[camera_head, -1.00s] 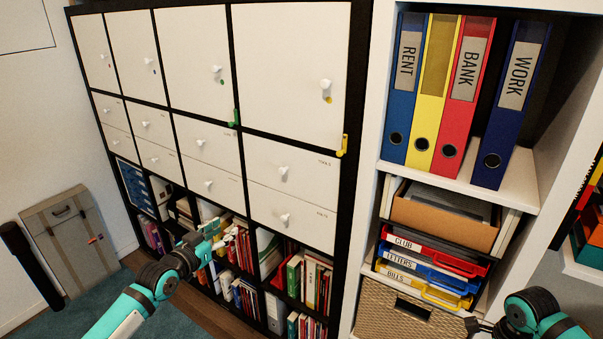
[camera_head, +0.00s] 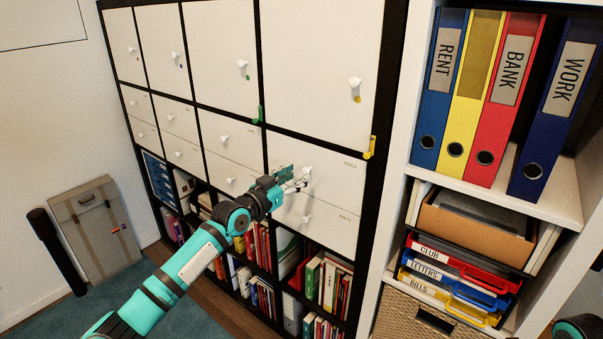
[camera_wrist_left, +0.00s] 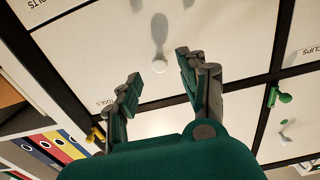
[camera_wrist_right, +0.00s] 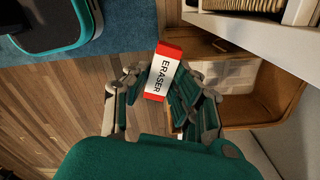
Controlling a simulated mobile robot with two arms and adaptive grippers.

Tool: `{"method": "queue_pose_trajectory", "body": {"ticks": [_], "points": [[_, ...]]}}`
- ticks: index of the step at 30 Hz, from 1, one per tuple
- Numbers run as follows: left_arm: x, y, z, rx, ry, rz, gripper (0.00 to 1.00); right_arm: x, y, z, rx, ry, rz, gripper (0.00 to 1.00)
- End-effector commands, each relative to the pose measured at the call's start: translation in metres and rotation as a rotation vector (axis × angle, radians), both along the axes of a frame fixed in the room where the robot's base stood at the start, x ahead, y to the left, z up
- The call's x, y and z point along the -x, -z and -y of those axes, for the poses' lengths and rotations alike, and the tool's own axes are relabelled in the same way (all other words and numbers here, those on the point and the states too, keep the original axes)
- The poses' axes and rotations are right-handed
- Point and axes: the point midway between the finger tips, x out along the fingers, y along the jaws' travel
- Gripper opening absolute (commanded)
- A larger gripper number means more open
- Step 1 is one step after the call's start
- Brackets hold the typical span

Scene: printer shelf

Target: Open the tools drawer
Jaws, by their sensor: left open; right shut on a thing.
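The tools drawer (camera_head: 335,182) is a white front with a small "TOOLS" label, in the right column of the black-framed cabinet; it looks shut. Its round white knob (camera_head: 306,172) is at my left gripper (camera_head: 296,184). In the left wrist view the knob (camera_wrist_left: 159,66) shows between the two open fingertips (camera_wrist_left: 158,69), and no finger clearly touches it. The "TOOLS" label (camera_wrist_left: 104,103) shows there too. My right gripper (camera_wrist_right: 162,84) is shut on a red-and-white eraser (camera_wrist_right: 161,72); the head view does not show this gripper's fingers.
Another drawer (camera_head: 325,222) with its own knob lies directly below. A door (camera_head: 315,60) with a yellow latch (camera_head: 369,148) is above. Right of the cabinet, a white shelf (camera_head: 545,197) holds binders and letter trays. In the right wrist view an open brown box (camera_wrist_right: 270,107) is nearby.

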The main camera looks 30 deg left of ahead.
Motion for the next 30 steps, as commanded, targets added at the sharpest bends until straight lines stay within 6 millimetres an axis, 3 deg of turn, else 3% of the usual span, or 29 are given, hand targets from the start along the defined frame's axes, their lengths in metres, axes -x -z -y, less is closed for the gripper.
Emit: {"method": "queue_pose_trajectory", "body": {"ticks": [6, 17, 26, 30], "points": [[-0.025, 0.0, 0.002, 0.003, -0.001, 0.002, 0.42, 0.0, 0.0, 0.0, 0.0, 0.0, 0.0, 0.0], [-0.029, 0.0, 0.002, 0.0, 0.0, 0.0, 0.42, 0.0, 0.0, 0.0, 0.0, 0.0, 0.0, 0.0], [-0.029, 0.0, 0.002, 0.001, 0.0, 0.0, 0.03, 0.0, 0.0, 0.0, 0.0, 0.0, 0.0, 0.0], [-0.029, 0.0, 0.002, 0.001, 0.0, 0.0, 0.0, 0.0, 0.0, 0.0, 0.0, 0.0, 0.0, 0.0]]}}
